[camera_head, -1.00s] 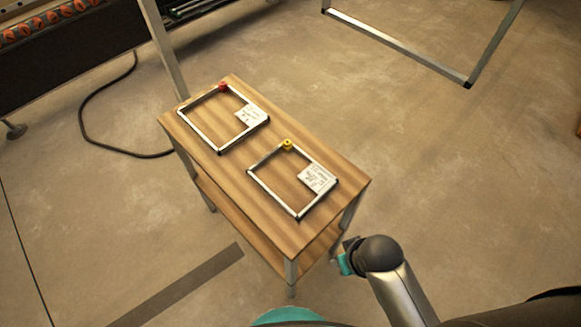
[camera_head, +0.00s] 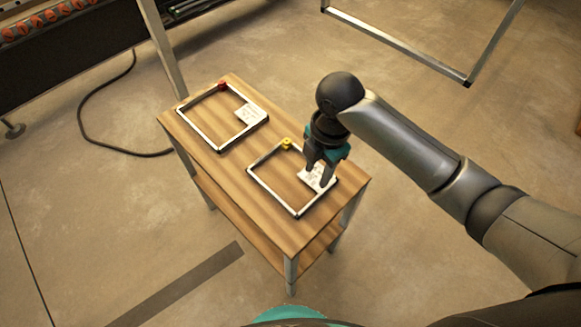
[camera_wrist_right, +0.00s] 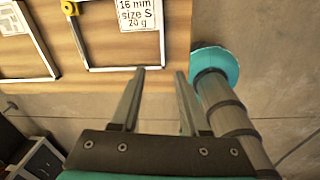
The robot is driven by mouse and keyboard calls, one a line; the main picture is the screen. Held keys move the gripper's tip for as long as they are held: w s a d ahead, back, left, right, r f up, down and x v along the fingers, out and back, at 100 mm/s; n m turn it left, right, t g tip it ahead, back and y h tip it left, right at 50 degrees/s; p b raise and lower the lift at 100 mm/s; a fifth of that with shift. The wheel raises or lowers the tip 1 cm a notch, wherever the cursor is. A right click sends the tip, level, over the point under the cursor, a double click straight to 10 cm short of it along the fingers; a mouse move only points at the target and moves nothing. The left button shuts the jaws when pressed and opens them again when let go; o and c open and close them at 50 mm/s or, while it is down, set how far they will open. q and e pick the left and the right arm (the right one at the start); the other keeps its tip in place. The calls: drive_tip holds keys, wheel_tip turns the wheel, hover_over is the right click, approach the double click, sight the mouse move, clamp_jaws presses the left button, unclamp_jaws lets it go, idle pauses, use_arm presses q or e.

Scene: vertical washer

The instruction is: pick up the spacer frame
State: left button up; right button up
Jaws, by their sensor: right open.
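Two rectangular metal spacer frames lie flat on a small wooden table (camera_head: 290,236). The nearer frame (camera_head: 271,191) has a yellow corner piece (camera_head: 286,144) and a white label. The farther frame (camera_head: 198,130) has a red corner piece (camera_head: 223,86) and a white label. My right gripper (camera_head: 318,174) points down over the labelled end of the yellow-cornered frame, open and empty. In the right wrist view, the open fingers (camera_wrist_right: 160,72) appear near a corner of that frame (camera_wrist_right: 110,69), whose label reads "16 mm size S 20 g". Contact cannot be told. My left gripper is not in view.
The table has a lower shelf (camera_head: 240,222). A metal post (camera_head: 167,55) rises behind it. A black cable (camera_head: 86,115) lies on the floor at the left. A large metal frame (camera_head: 400,48) stands at the back right. Floor right of the table is open.

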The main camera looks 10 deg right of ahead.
drive_tip(key=w+d+r+n, duration=0.1)
drive_tip(key=w+d+n, duration=0.1)
drive_tip(key=b, duration=0.3)
hover_over(320, 194)
drive_tip(key=shift+h, duration=0.4)
drive_tip(key=f, duration=1)
drive_tip(key=shift+s, duration=0.25)
drive_tip(key=f+b, duration=0.2)
drive_tip(key=f, duration=0.3)
drive_tip(key=shift+w, duration=0.2)
clamp_jaws()
